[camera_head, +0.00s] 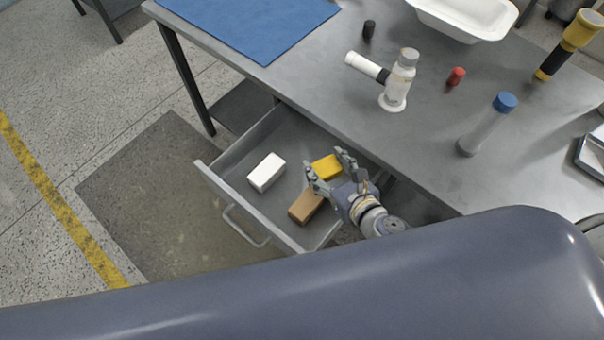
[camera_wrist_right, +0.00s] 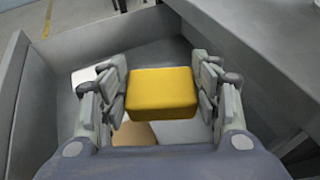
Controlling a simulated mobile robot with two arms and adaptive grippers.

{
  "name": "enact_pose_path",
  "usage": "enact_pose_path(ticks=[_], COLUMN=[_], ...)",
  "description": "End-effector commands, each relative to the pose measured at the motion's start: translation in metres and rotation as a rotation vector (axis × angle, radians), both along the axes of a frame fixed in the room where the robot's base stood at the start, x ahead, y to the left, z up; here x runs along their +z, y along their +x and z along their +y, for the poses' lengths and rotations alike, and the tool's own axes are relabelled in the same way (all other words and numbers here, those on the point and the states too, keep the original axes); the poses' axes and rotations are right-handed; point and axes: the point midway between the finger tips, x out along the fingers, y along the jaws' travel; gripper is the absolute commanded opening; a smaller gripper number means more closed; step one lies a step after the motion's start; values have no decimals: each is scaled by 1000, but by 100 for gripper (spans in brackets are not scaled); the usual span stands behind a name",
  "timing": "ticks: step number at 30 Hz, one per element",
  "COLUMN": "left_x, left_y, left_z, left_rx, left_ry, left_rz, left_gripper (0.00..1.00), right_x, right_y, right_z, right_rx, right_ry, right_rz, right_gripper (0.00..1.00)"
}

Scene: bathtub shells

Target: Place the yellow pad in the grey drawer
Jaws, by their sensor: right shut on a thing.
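The yellow pad (camera_head: 326,167) is a small block between the fingers of my right gripper (camera_head: 330,169). In the right wrist view the yellow pad (camera_wrist_right: 161,92) sits between both finger pads of the right gripper (camera_wrist_right: 162,92), which is shut on it. The grey drawer (camera_head: 231,191) is pulled out from under the table. The gripper and pad are over the drawer's inside; the height above its floor is hard to tell. My left gripper is not in view.
A white block (camera_head: 266,172) and a brown block (camera_head: 305,207) lie in the drawer. The grey table (camera_head: 440,120) above holds a blue mat (camera_head: 250,22), a white tray (camera_head: 468,18), bottles and a yellow-black flashlight (camera_head: 570,42).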

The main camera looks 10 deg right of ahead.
Motion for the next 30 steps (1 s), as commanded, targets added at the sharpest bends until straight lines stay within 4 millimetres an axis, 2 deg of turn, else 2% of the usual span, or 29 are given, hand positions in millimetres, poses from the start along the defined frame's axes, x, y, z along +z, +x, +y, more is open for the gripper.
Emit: enact_pose_path(ticks=[4, 12, 15, 23, 30], left_x=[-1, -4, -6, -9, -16], left_y=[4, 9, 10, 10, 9], left_z=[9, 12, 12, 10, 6], left_rx=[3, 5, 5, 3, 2], left_ry=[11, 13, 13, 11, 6], left_rz=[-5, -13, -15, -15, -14], left_gripper=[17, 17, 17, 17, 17], right_x=[-11, -42, -51, -62, -81], right_y=[15, 74, 89, 109, 130], right_z=[4, 20, 25, 30, 36], right_rx=[6, 5, 4, 5, 6], right_ry=[2, 3, 3, 1, 2], right_rz=[-3, -3, -2, -2, 1], right_gripper=[42, 42, 42, 42, 42])
